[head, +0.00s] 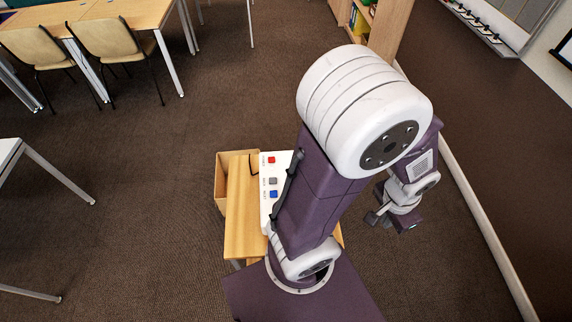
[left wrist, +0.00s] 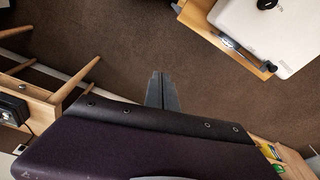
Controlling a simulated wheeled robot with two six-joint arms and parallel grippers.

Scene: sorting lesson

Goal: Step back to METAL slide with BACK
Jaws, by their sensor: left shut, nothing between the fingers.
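A white panel (head: 269,186) with a red button (head: 271,160), a grey button (head: 272,181) and a blue button (head: 273,194) lies on a wooden stand. Small lettering runs beside the buttons, too small to read surely, so I cannot tell which one is BACK. My left arm covers the panel's right part. My left gripper (head: 390,221) is to the right of the panel, well apart from it, with nothing held. In the left wrist view its fingers (left wrist: 161,76) are together. No slide picture shows in either view. My right gripper is not in view.
The wooden stand (head: 243,215) has an open box (head: 222,180) at its left. Desks (head: 130,12) and chairs (head: 105,38) stand at the upper left, a wooden shelf (head: 385,28) at the top. A pale strip (head: 480,225) runs along the floor at right. Carpet between is free.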

